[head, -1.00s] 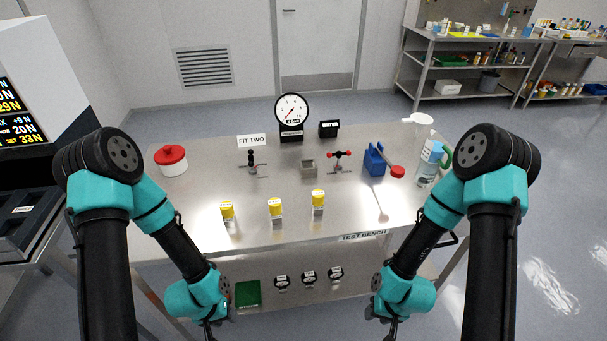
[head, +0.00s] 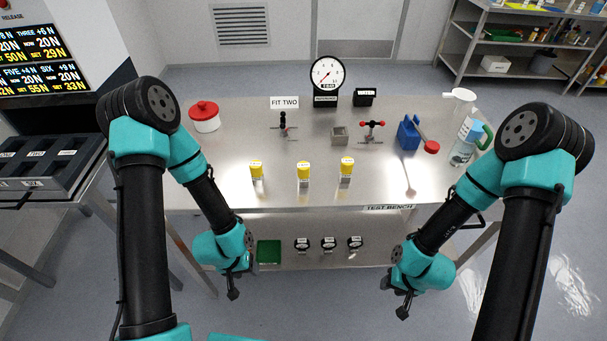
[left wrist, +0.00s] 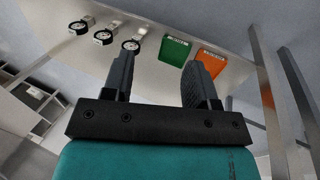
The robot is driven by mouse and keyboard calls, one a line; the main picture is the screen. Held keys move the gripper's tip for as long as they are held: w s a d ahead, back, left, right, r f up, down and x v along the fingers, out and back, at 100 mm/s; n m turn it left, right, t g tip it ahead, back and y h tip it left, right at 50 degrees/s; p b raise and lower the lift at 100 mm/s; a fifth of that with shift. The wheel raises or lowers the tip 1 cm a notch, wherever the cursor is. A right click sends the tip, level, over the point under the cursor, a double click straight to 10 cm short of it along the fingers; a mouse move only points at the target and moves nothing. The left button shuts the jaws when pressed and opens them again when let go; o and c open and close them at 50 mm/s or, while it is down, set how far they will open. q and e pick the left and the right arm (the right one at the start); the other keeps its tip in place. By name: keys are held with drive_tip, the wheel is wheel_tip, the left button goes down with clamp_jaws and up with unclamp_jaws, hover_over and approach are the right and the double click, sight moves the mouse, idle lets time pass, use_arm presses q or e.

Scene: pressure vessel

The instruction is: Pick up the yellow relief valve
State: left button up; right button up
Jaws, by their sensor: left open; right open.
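Three yellow-capped relief valves stand upright in a row on the steel bench: a left one (head: 257,169), a middle one (head: 303,173) and a right one (head: 346,168). Their small labels are too small to read. My left gripper (head: 233,293) hangs low in front of the bench's front edge, below and apart from the valves. In the left wrist view its two fingers (left wrist: 160,82) are spread with nothing between them. My right gripper (head: 395,299) hangs low at the front right, open and away from the valves.
The bench (head: 240,140) also holds a red-lidded pot (head: 205,116), a pressure gauge (head: 327,75), a grey block (head: 340,136), a blue holder (head: 408,134) and a bottle (head: 466,142). A lower shelf carries a green bin (head: 269,252) and several gauges. A tray rack (head: 45,165) stands left.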

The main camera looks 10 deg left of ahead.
use_arm(q)
drive_tip(key=o, duration=0.3)
drive_tip(key=w+a+r+m+g, duration=0.1)
drive_tip(key=w+r+m, duration=0.2)
drive_tip(key=r+m, duration=0.6)
drive_tip(key=w+r+m+g, duration=0.1)
drive_tip(key=w+r+m, duration=0.35)
drive_tip(key=r, duration=0.85)
drive_tip(key=w+d+r+m+y, duration=0.1)
drive_tip(key=w+d+r+m, duration=0.3)
drive_tip(key=w+d+r, duration=0.1)
drive_tip(key=w+d+r+m+y, duration=0.1)
drive_tip(key=w+d+r+m, duration=0.3)
drive_tip(key=w+d+r, duration=0.1)
drive_tip(key=w+d+r+m+t+y, duration=0.1)
drive_tip(key=w+d+r+m, duration=0.4)
drive_tip(key=r, duration=0.3)
drive_tip(key=shift+w+d+r+y, duration=0.1)
drive_tip(key=shift+w+d+y, duration=0.1)
drive_tip(key=shift+d, duration=0.2)
drive_tip(key=shift+w+d+r+y, duration=0.1)
drive_tip(key=shift+d+y, duration=0.1)
drive_tip(key=shift+d, duration=0.15)
drive_tip(key=shift+f, duration=0.15)
